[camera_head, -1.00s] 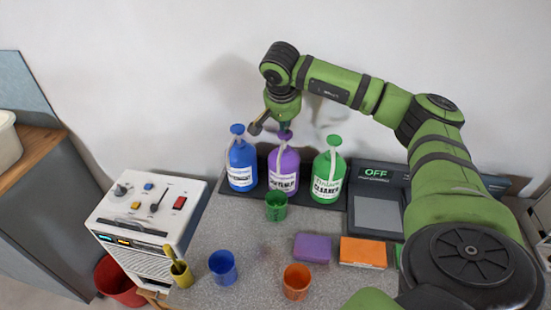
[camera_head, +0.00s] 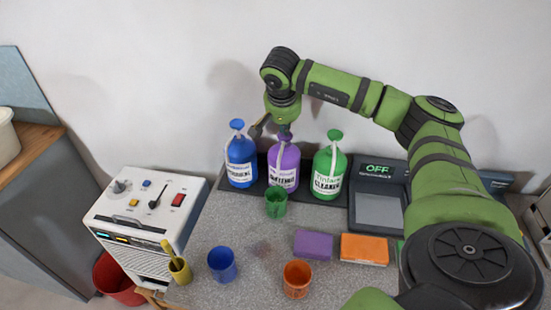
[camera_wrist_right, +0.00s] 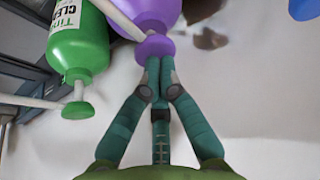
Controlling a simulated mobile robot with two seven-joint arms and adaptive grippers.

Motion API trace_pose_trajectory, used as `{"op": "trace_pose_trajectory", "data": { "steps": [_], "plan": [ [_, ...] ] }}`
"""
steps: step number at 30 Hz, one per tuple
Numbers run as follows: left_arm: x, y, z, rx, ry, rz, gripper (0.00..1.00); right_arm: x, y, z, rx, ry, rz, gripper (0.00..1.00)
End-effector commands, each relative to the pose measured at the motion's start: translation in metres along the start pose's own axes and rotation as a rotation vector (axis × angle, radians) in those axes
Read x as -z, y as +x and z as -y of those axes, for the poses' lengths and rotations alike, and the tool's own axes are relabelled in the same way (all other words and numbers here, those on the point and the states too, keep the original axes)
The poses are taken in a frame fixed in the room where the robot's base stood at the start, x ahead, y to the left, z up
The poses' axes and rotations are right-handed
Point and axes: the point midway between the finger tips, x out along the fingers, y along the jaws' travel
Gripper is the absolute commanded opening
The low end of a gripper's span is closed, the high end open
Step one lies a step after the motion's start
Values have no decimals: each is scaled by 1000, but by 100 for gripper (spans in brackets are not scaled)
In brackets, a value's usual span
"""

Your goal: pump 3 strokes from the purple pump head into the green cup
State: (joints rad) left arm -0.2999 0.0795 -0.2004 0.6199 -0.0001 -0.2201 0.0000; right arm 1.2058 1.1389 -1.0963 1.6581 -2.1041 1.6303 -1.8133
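The purple pump bottle (camera_head: 283,178) stands on a dark tray between a blue and a green one. My right gripper (camera_head: 283,122) is directly above it, fingers pointing down. In the right wrist view the fingers (camera_wrist_right: 160,68) are together and empty, their tips against the purple pump head (camera_wrist_right: 155,47). The gripper mostly hides that head in the head view. The green cup (camera_head: 276,206) stands upright just in front of the purple bottle, below its pale spout. The cup's contents cannot be made out. My left gripper is not in view.
The blue bottle (camera_head: 240,165) and green bottle (camera_head: 327,172) stand close on either side. A blue cup (camera_head: 222,266), an orange cup (camera_head: 297,280), a purple sponge (camera_head: 313,245) and an orange sponge (camera_head: 364,249) are nearer. A scale reading OFF (camera_head: 378,195) is right; a control box (camera_head: 145,215) is left.

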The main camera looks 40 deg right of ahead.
Motion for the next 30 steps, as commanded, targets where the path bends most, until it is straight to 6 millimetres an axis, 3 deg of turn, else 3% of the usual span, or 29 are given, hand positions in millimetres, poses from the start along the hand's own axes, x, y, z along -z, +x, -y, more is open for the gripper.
{"op": "trace_pose_trajectory", "data": {
  "steps": [21,30],
  "plan": [
    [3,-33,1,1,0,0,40,13,-34,0,-4,-3,5,0],
    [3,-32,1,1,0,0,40,14,-35,0,-2,-2,3,0]
  ]
}}
